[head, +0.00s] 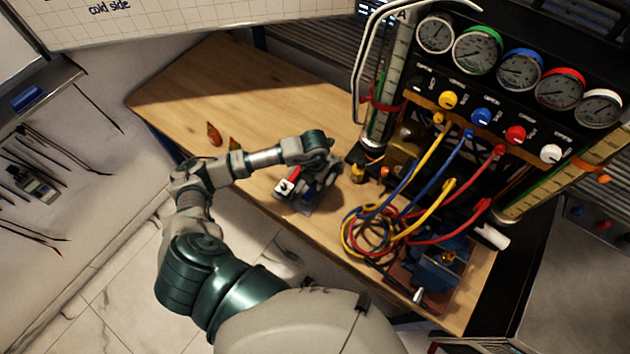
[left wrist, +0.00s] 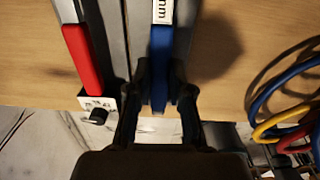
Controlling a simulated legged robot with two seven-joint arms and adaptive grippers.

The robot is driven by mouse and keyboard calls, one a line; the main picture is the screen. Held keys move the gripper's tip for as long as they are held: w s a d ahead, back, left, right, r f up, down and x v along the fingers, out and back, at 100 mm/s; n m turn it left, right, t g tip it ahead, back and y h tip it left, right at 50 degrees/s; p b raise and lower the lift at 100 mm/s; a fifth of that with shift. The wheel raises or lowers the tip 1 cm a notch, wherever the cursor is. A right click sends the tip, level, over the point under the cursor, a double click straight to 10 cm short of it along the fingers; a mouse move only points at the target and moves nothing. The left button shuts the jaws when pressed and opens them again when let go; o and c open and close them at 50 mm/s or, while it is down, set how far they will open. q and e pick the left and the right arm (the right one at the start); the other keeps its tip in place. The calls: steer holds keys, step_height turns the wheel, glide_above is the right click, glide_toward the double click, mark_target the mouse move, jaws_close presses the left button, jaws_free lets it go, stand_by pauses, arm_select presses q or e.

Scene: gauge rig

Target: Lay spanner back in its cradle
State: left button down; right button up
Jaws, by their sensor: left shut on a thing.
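My left gripper (head: 322,168) is over the wooden bench, and its two dark fingers (left wrist: 160,105) show in the left wrist view. It is shut on the blue grip of the spanner (left wrist: 161,50), which bears a white label reading "mm". The spanner's far end runs out of that view. A grey holder, which looks like the cradle (head: 310,198), lies under the gripper in the head view, partly hidden by the hand. I cannot tell whether the spanner touches it. A red-handled tool (left wrist: 83,58) lies left of the spanner, beside a white block with a black knob (left wrist: 97,108).
The bench (head: 220,85) is mostly bare to the left, with two small orange pieces (head: 214,134). Coiled red, blue and yellow hoses (head: 365,232) lie right of the hand. The gauge rig (head: 500,100) stands behind them. A blue vise-like device (head: 440,270) is at the right.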

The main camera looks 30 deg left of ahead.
arm_select(q)
steer(key=c, duration=1)
jaws_free()
step_height(320, 180, up, 12)
steer(key=shift+f, duration=0.1)
